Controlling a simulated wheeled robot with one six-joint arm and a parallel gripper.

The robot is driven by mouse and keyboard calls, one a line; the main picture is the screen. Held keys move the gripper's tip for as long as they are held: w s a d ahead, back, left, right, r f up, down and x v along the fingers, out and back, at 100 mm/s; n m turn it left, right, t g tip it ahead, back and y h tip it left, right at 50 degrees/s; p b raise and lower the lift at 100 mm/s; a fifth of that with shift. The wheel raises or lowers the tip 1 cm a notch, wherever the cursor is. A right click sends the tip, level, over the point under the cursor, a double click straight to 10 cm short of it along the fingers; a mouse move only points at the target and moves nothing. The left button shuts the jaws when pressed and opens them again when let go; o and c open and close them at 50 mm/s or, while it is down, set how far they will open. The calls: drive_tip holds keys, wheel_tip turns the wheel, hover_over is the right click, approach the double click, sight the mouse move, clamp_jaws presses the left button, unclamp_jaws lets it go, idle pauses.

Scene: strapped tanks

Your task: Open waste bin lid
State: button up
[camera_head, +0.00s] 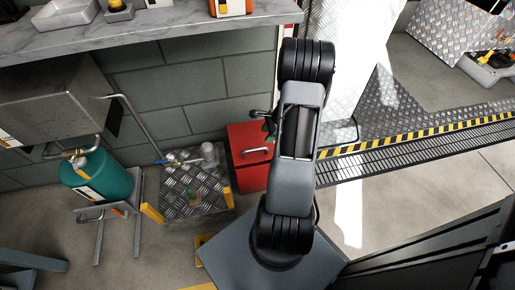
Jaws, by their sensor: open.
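A red box-shaped bin (251,178) stands on the floor against the wall, just left of my arm. It has a light bar handle (257,150) near its upper front, and its top looks closed. My arm rises in front of the bin's right side and hides part of it. My gripper is not clearly visible; the arm's own links cover where it would be. A small dark lever-like piece shows at the arm's left edge above the bin, and I cannot tell what it belongs to.
A teal gas tank (98,178) sits in a metal stand at left. A low diamond-plate platform (185,205) with small items stands left of the bin. A grey shelf (150,32) juts out above. A floor grate (415,153) with hazard striping lies right.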

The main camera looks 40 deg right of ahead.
sight(257, 149)
drive_tip(key=b+x, duration=0.4)
drive_tip(key=x, duration=0.7)
clamp_jaws()
idle(0.3)
